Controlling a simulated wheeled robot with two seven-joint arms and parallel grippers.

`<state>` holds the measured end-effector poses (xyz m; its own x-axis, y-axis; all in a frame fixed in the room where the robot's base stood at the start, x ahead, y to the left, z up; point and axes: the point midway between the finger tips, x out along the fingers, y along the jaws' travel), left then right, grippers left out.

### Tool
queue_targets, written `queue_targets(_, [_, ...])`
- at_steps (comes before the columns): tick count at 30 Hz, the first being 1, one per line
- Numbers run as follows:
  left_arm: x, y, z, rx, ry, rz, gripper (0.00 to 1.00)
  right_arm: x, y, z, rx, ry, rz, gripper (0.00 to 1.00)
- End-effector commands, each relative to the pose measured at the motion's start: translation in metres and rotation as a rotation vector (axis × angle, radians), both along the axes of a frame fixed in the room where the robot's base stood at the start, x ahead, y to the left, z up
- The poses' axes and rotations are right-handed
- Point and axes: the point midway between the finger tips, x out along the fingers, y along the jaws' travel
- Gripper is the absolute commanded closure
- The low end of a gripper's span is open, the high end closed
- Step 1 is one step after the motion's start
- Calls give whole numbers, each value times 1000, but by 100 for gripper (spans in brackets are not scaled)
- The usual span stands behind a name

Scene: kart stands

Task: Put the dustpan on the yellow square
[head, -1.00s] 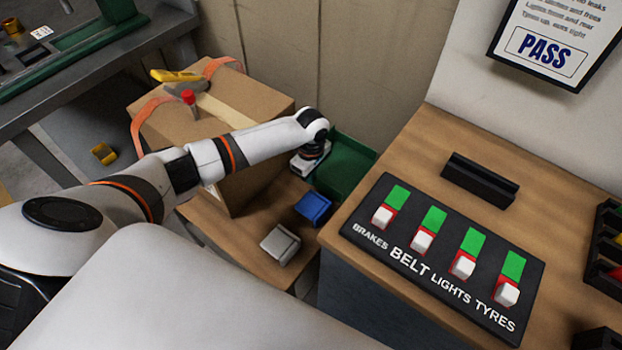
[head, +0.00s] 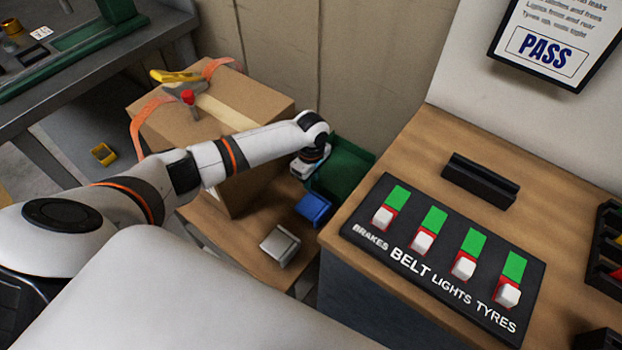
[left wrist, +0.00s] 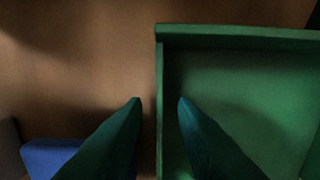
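A green, shallow, walled tray-like thing (head: 345,168), which I take for the dustpan, lies on the low wooden surface beside the cardboard box. In the left wrist view, the same green thing (left wrist: 245,100) fills the right side. My left gripper (head: 308,172) is at its left side; in the left wrist view its fingertips (left wrist: 160,100) are apart, one on each side of the green left wall. I cannot tell whether they touch it. No yellow square can be clearly made out. My right gripper is not in view.
A blue bin (head: 314,208) and a grey one (head: 280,245) sit close in front of the gripper. The strapped cardboard box (head: 240,130) stands left, under my forearm. A higher bench (head: 405,150) with a switch panel (head: 440,258) is at right. A small yellow bin (head: 103,153) is at far left.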

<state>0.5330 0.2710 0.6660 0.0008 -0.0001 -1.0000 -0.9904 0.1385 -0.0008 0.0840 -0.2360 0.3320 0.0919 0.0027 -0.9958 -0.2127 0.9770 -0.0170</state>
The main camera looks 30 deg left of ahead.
Motion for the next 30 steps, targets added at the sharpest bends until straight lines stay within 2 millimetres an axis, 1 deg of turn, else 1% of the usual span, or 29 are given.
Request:
queue_targets(5, [1, 0, 34, -1, -4, -1, 75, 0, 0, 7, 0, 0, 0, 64])
queue_targets(6, [1, 0, 44, -1, -4, -1, 75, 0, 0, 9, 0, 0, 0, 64])
queue_targets(12, [1, 0, 85, -2, -4, 0, 75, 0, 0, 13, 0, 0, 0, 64])
queue_targets(16, [0, 0, 103, -1, -2, 0, 75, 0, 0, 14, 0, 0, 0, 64])
queue_targets(20, [0, 2, 112, 2, -1, 0, 71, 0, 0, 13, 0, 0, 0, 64])
queue_targets(24, [-2, 20, 109, 6, -2, 2, 71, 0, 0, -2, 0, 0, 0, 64])
queue_targets(26, [-3, 22, 108, 3, 2, 1, 71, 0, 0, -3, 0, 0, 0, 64])
queue_targets(28, [-3, 20, 102, -1, 3, 1, 71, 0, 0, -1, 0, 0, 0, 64])
queue_targets(30, [-4, 20, 90, 1, 5, 0, 71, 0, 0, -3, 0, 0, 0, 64])
